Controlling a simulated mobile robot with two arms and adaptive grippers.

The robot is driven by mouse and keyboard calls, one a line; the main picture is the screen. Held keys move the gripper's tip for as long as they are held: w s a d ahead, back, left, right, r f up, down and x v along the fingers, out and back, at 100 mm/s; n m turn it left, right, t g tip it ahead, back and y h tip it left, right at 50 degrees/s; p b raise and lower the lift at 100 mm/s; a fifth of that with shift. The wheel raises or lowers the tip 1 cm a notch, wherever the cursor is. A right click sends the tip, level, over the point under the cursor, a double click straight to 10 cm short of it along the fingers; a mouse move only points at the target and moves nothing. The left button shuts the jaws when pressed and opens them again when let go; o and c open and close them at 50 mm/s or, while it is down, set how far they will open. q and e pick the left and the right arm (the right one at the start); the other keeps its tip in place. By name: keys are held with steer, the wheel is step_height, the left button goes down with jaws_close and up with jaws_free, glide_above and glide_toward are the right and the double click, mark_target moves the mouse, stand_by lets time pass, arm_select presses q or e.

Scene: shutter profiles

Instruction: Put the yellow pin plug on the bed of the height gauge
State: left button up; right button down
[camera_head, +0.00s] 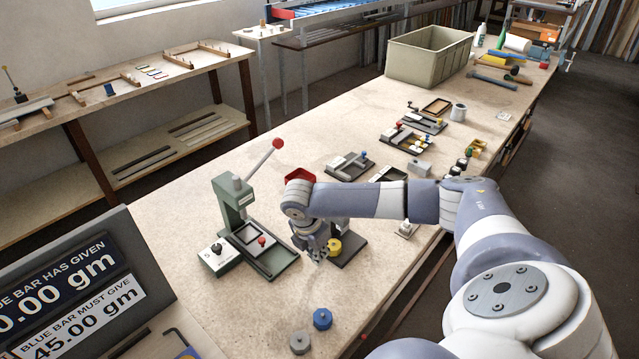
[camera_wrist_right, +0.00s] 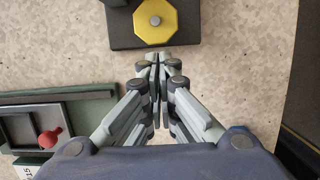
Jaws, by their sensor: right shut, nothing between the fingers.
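The yellow pin plug (camera_head: 334,246) is an octagonal yellow piece. It also shows in the right wrist view (camera_wrist_right: 155,22), with a grey round pin at its middle. From above it lies within the outline of a dark flat base (camera_head: 352,253), which appears to be the height gauge's bed (camera_wrist_right: 190,38). The upper part of the gauge is mostly hidden behind my right arm. My right gripper (camera_head: 318,258) is shut and empty, just on the near side of the plug; its fingertips (camera_wrist_right: 158,60) are apart from the plug in the wrist view. My left gripper is not in view.
A green lever press (camera_head: 232,200) with a red-knobbed handle stands left of my right gripper. A blue plug (camera_head: 322,318) and a grey plug (camera_head: 299,342) stand near the front. Several small fixtures and a grey-green crate (camera_head: 428,57) are farther back. The bench between press and front plugs is clear.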

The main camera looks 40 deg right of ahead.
mark_target(330, 248)
steer(key=shift+d, duration=0.2)
steer(key=shift+w, duration=0.1)
steer(key=d+p, duration=0.1)
steer(key=d, duration=0.3)
steer(key=shift+w, duration=0.1)
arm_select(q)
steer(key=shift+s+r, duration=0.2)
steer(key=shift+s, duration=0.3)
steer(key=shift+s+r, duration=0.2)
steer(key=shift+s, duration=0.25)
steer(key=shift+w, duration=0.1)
arm_select(e)
steer(key=shift+a, duration=0.1)
steer(key=shift+a, duration=0.1)
